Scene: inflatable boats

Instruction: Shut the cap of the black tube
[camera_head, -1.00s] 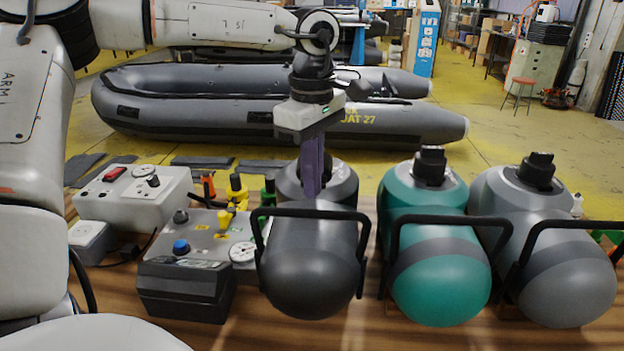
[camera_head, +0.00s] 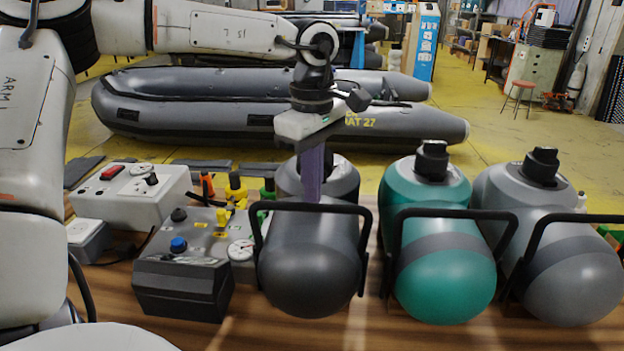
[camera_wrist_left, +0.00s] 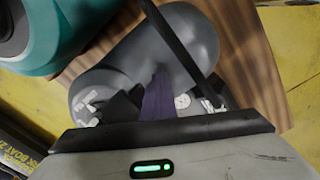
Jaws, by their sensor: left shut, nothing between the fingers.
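The black tube (camera_head: 312,265) lies on the wooden table, left of the teal tube, with a black handle over it. It also shows in the left wrist view (camera_wrist_left: 188,38). My left gripper (camera_head: 311,192) points down over the tube's far, collared end. Its purple fingers are shut with nothing between them, and they also show in the left wrist view (camera_wrist_left: 160,92). The cap is mostly hidden behind the gripper, so I cannot tell whether it is open or shut. I cannot tell whether the fingertips touch the tube. My right gripper is not in view.
The teal tube (camera_head: 445,280) and a grey tube (camera_head: 575,285) stand to the right, each with a black cap and handle. Grey control boxes (camera_head: 185,285) and a white box (camera_head: 130,190) crowd the left. An inflatable boat (camera_head: 230,100) lies behind on the yellow floor.

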